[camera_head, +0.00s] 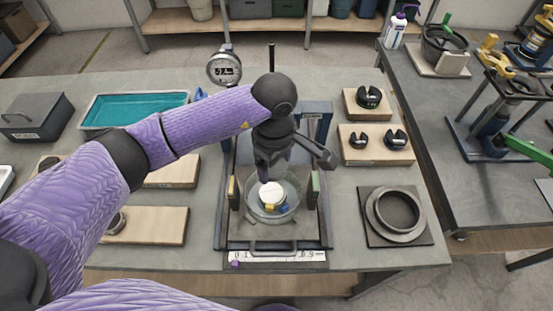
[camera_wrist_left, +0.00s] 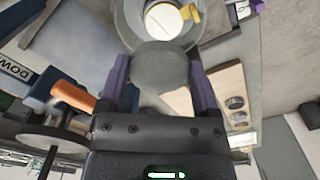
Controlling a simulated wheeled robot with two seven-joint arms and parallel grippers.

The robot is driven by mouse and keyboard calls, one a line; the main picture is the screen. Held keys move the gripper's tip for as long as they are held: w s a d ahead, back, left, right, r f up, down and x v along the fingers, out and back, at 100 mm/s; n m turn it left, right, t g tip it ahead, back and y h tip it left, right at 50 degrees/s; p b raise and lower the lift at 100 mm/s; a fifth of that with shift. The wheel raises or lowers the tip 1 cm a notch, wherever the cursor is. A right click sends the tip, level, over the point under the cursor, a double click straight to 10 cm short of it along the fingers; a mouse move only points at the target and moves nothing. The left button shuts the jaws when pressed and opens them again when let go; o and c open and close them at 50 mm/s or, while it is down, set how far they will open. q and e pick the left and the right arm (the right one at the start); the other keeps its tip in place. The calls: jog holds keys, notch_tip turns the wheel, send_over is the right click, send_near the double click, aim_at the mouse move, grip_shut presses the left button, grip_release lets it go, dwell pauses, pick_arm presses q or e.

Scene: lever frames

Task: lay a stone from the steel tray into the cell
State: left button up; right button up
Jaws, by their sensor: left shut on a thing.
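My left gripper (camera_head: 272,160) is above the cell (camera_head: 253,212), a clear round vessel in a dark frame. In the left wrist view, its purple fingers (camera_wrist_left: 162,75) are shut on a round grey stone (camera_wrist_left: 165,60). The stone is hard to make out in the head view. The cell (camera_wrist_left: 128,28) also shows beyond the stone in the wrist view, with a pale round disc (camera_wrist_left: 163,20) and a yellow part inside. A metal-rimmed tray (camera_head: 187,95), teal inside, lies at the back left and may be the steel tray. My right gripper is out of view.
Wooden boards (camera_head: 150,224) lie to the left, and boards with black slotted weights (camera_head: 368,97) to the right. A ruler strip (camera_head: 290,257) lies in front.

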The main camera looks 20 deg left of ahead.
pick_arm(q)
jog(key=shift+a+f+b, duration=0.15)
jog(key=shift+f+b, duration=0.25)
jog(key=shift+f, duration=0.25)
jog(key=b, duration=0.3)
send_over(275, 193)
notch_tip(275, 193, down, 4)
jog(key=shift+w+a+f, duration=0.1)
jog(key=shift+f, duration=0.05)
notch_tip(275, 193, down, 3)
jog(key=b, duration=0.2)
jog(key=shift+b, duration=0.4)
jog(key=o, duration=1.1)
